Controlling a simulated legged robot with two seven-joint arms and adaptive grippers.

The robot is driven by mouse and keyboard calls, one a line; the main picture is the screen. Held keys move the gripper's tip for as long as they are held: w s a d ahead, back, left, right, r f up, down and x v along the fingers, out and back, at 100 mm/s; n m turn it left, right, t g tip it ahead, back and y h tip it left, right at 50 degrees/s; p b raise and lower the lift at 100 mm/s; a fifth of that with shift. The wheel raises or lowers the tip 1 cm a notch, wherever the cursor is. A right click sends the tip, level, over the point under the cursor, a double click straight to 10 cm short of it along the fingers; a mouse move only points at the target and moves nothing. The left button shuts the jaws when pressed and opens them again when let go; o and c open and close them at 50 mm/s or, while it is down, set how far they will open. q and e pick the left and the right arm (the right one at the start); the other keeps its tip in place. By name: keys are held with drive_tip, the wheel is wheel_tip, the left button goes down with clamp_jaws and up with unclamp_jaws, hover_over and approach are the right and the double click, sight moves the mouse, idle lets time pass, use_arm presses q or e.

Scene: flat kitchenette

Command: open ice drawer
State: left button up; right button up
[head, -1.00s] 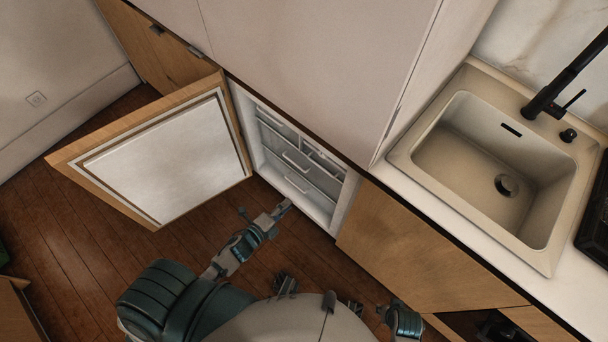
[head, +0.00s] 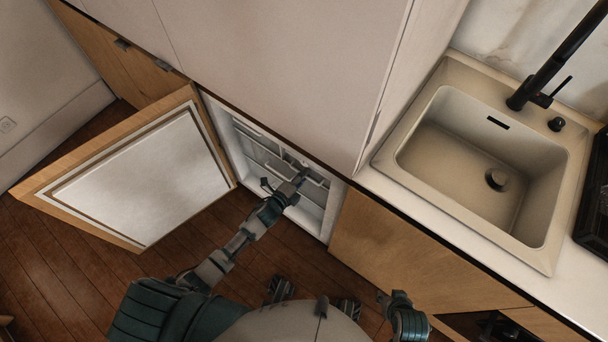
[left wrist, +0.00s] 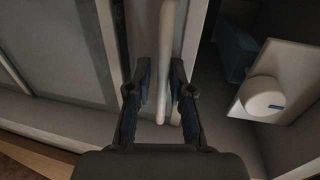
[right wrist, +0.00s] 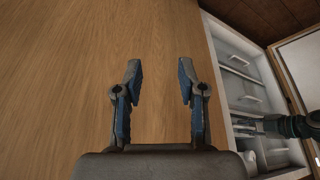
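The fridge's white drawer front with a pale bar handle (left wrist: 166,45) fills the middle of the left wrist view. My left gripper (left wrist: 160,80) is open, with its fingers on either side of that handle; whether the right finger touches it is unclear. In the head view my left gripper (head: 302,174) reaches into the open fridge and hides part of the drawers (head: 262,157). The right wrist view shows stacked drawers with handles (right wrist: 250,98); they look shut. My right gripper (right wrist: 160,70) is open and empty, facing a wooden cabinet front (right wrist: 80,60).
The fridge door (head: 140,190) stands wide open at the left. A white box with a round cap (left wrist: 265,95) and a blue item (left wrist: 235,55) sit beside the gripper. The sink (head: 470,165) is at the right. The wooden floor (head: 190,260) is clear.

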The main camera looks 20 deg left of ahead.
use_arm(q)
drive_tip(key=shift+w+d, duration=0.15)
drive_tip(key=shift+d, duration=0.25)
clamp_jaws()
drive_tip(key=shift+a, duration=0.2)
use_arm(e)
drive_tip(key=shift+w+d, duration=0.15)
drive_tip(key=shift+d, duration=0.1)
use_arm(q)
drive_tip(key=shift+a, duration=0.1)
drive_tip(key=f+p+v, duration=0.2)
drive_tip(key=v, duration=0.8)
drive_tip(key=f+p+v, duration=0.2)
drive_tip(key=p+v, duration=0.1)
drive_tip(key=v, duration=0.7)
drive_tip(key=shift+s+a, duration=0.25)
drive_tip(key=shift+s, duration=0.45)
use_arm(e)
drive_tip(key=s+f+g, duration=0.2)
drive_tip(key=s+f, duration=0.1)
drive_tip(key=f, duration=0.9)
drive_tip(key=shift+d+f, duration=0.2)
drive_tip(key=shift+d, duration=0.15)
use_arm(q)
drive_tip(key=shift+r, duration=0.1)
